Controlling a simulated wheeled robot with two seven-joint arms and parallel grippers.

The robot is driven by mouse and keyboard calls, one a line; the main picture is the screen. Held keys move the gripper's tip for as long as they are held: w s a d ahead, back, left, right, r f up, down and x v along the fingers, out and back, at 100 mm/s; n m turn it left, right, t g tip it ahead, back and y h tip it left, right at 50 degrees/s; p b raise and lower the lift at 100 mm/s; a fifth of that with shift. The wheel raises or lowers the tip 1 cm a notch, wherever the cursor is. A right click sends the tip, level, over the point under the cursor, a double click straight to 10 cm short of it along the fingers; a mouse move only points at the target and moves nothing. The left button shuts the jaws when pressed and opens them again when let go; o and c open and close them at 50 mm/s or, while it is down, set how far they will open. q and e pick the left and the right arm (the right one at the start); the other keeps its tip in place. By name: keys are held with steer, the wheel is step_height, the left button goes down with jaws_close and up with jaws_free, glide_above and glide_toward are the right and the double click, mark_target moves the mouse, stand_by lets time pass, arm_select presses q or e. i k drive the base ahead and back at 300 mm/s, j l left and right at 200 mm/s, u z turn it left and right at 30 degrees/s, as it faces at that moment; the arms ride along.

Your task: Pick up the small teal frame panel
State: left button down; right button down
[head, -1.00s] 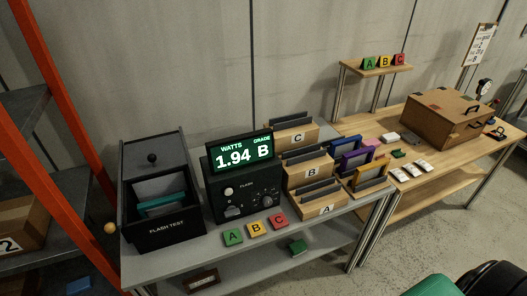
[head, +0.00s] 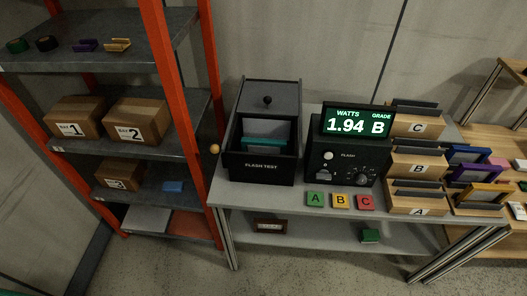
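A teal-edged panel (head: 264,143) sits inside the open black box (head: 262,167) marked FLASH TEST on the grey bench in the head view. Only its upper part shows; the front wall of the box hides the rest. A grey panel face shows just behind it. I cannot tell its full size or whether it is the small frame panel. Neither of my grippers is in view.
A tester (head: 346,160) reading 1.94 B stands right of the box, behind A, B and C tiles (head: 341,201). Wooden bins (head: 417,166) and coloured frames (head: 474,172) stand farther right. An orange-posted shelf (head: 185,120) with cartons stands left.

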mark_target(251, 145)
steer(key=i+l+u, duration=0.15)
steer(key=l, duration=0.25)
steer(key=i+l+u, duration=0.15)
steer(key=l, duration=0.25)
steer(key=i+l+u, duration=0.15)
steer(key=l, duration=0.25)
steer(key=l+u, duration=0.15)
steer(key=l, duration=0.25)
steer(key=i, duration=0.05)
